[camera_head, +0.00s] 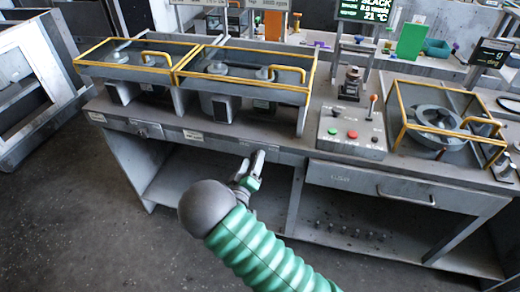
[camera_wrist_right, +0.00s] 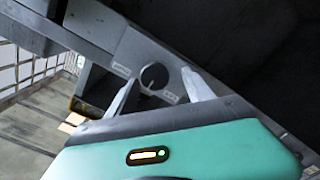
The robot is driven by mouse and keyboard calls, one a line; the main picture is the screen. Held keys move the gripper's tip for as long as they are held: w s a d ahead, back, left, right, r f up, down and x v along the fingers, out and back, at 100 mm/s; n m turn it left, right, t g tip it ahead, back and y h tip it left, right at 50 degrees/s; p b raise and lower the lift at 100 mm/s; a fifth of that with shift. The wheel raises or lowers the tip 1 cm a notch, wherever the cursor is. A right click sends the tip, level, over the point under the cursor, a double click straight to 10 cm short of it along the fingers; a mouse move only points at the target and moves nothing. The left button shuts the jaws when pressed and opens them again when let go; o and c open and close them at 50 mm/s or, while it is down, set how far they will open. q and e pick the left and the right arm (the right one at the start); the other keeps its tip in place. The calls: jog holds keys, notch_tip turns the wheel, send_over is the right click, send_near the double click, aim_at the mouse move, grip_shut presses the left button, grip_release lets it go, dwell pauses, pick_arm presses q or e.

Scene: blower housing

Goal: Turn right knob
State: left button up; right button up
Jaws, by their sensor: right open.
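In the right wrist view a round dark knob (camera_wrist_right: 154,75) with a light pointer mark sits on the grey front rail of the bench. A small white label is on each side of it. My right gripper (camera_wrist_right: 158,83) is open, with one finger on each side of the knob in the picture; I cannot tell whether either touches it. In the head view my right gripper (camera_head: 252,165) is in front of the bench's front rail (camera_head: 215,139), and the knob cannot be made out there. My left gripper is not in view.
Two yellow-framed covers (camera_head: 135,56) stand on the bench's left part. A control box (camera_head: 352,128) with red and green buttons and a round housing (camera_head: 438,124) in a yellow frame are to the right. A drawer (camera_head: 400,190) is below. Floor at front left is clear.

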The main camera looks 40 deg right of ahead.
jog(key=shift+w+d, duration=0.1)
jog(key=shift+w, duration=0.05)
jog(key=shift+s+d, duration=0.2)
jog(key=shift+d, duration=0.3)
jog(key=shift+a, duration=0.1)
grip_shut()
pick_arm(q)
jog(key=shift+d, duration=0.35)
pick_arm(e)
jog(key=shift+m, duration=0.3)
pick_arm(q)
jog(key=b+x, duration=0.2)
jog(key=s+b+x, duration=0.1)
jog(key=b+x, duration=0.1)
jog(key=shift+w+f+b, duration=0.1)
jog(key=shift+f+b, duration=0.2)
pick_arm(e)
jog(key=m, duration=1.1)
jog(key=shift+f, duration=0.1)
